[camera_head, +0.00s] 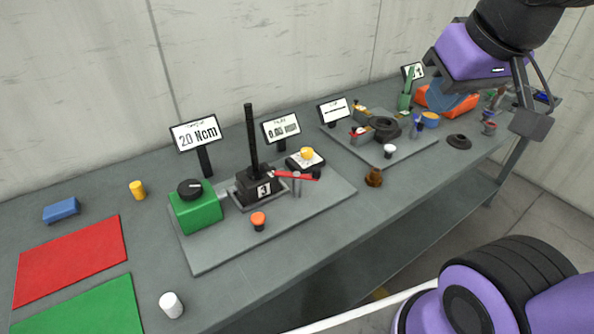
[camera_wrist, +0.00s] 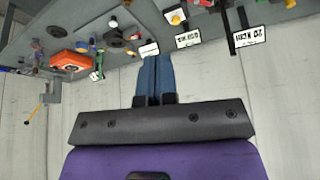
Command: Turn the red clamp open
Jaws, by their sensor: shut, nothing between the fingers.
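The red clamp (camera_head: 298,175) is a red lever sticking out to the right from the black screw jack base (camera_head: 258,187) marked 3. It sits beside a grey post on a grey plate in the middle of the bench. My gripper (camera_wrist: 155,61) shows its two blue fingers together and empty in the wrist view. In the head view my wrist (camera_head: 470,52) is raised at the upper right, far from the clamp, and the fingertips are hard to make out. I cannot tell the clamp clearly in the wrist view.
A green box with a black knob (camera_head: 190,189) stands left of the jack. An orange button (camera_head: 258,221) is in front, and a tall black rod (camera_head: 251,140) rises above the jack. Display signs (camera_head: 195,134) stand behind. A second plate (camera_head: 417,142) with devices lies to the right.

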